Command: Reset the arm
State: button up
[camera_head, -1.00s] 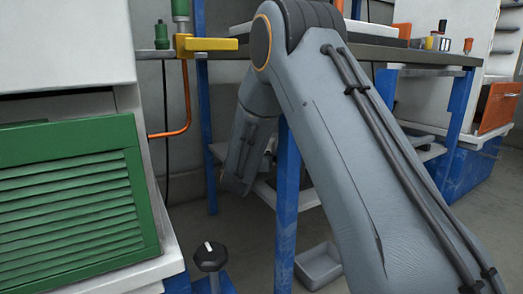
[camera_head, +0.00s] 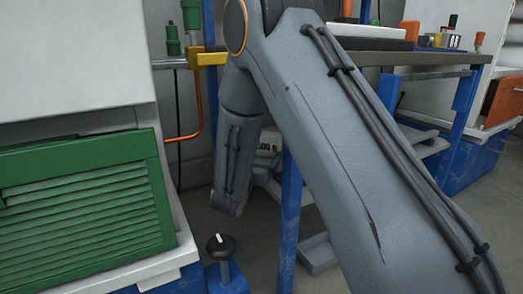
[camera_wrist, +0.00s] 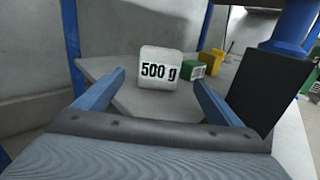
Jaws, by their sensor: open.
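My gripper (camera_wrist: 160,88) shows in the wrist view with its two blue fingers spread wide apart. It is open, and nothing is between the fingers. Beyond the fingertips a white block marked "500 g" (camera_wrist: 159,68) stands on a grey shelf (camera_wrist: 98,66). In the head view my grey arm fills the middle and bends down to the left of a blue post. The gripper itself is not clearly visible there.
Right of the white block are a green box (camera_wrist: 193,68) and a yellow thing (camera_wrist: 211,61). A green louvred panel (camera_head: 85,205) and a black knob (camera_head: 221,245) are at left. Blue posts (camera_head: 289,220) flank the arm. A workbench (camera_head: 420,58) stands behind.

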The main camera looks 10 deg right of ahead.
jog(key=shift+s, duration=0.1)
jog(key=s+a+r+m+g+y+p, duration=0.1)
jog(key=s+r+m+g+p, duration=0.25)
jog(key=s, duration=0.65)
jog(key=s+a+r+m+g, duration=0.2)
jog(key=s+m+g, duration=0.2)
jog(key=s+m, duration=0.4)
jog(key=s+a+r+m+g+y+p, duration=0.15)
jog(key=s+m+g, duration=0.3)
jog(key=s, duration=0.65)
jog(key=s+a+r+m+g+y+p, duration=0.25)
jog(key=s+a+m, duration=0.2)
jog(key=s, duration=0.65)
jog(key=s+a+r+m+g+y+p, duration=0.25)
jog(key=s+a+y, duration=0.2)
jog(key=s, duration=0.65)
jog(key=d+r+m+p, duration=0.2)
jog(key=d+r+p, duration=0.4)
jog(key=r+p, duration=0.4)
jog(key=s+d+r+m+h+p, duration=0.1)
jog(key=d+r+m+p, duration=0.2)
jog(key=d+r+p, duration=0.3)
jog(key=d+r+m+t+p, duration=0.1)
jog(key=d+r+p, duration=0.6)
jog(key=r+p, duration=0.7)
jog(key=m+p, duration=0.1)
jog(key=p, duration=0.7)
jog(key=shift+s+r+m, duration=0.15)
jog(key=shift+r+m, duration=0.1)
jog(key=shift+m, duration=0.05)
